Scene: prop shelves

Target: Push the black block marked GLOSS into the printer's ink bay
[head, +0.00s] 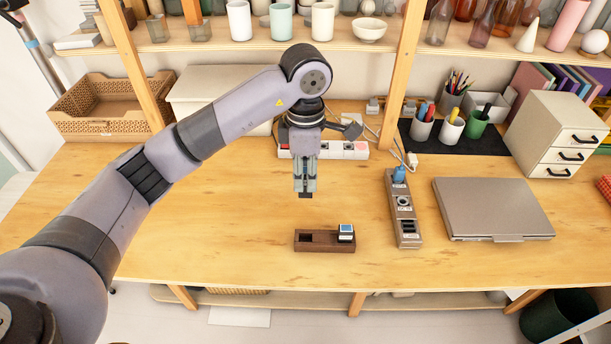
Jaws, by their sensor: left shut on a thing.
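My left gripper (304,184) points down over the middle of the table, shut on a small dark block (305,195). Only the block's lower end shows below the fingertips, and no marking can be read on it. It hangs clear above the wooden top. Behind the gripper is a low white device (348,152) with coloured squares along its front, which looks like the printer; my gripper hides part of it, and I cannot make out its bay openings. My right gripper is not in view.
A dark wooden holder (325,247) carries a blue-and-white block (346,232) at its right; its left slot looks empty. A grey strip with sockets (404,222) and a closed laptop (492,208) lie to the right. Pen cups (422,130) stand behind.

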